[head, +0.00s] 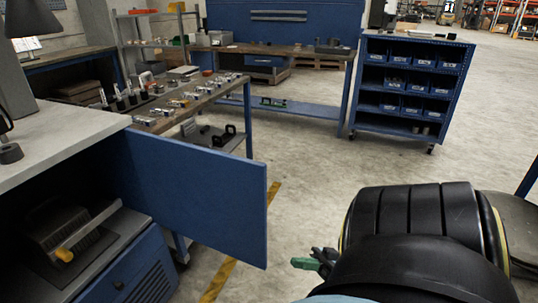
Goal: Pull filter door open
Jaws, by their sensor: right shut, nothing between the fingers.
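The filter door is probably the flat blue panel (205,195) that stands out from the grey-topped cabinet (60,135) on the left. It stands swung open, with the dark inside of the cabinet showing in front of it. My right gripper (300,263), with green fingertips, is low in the middle of the picture. It is shut and empty, to the right of the door's free edge and apart from it in the picture. My right arm hides part of the gripper. My left gripper is not in view.
A grey device with a yellow-tipped lever (65,254) sits in the open cabinet. Behind the door is a workbench (195,100) with small parts. A blue bin rack (410,90) stands at the back right. The concrete floor (310,170) between is clear.

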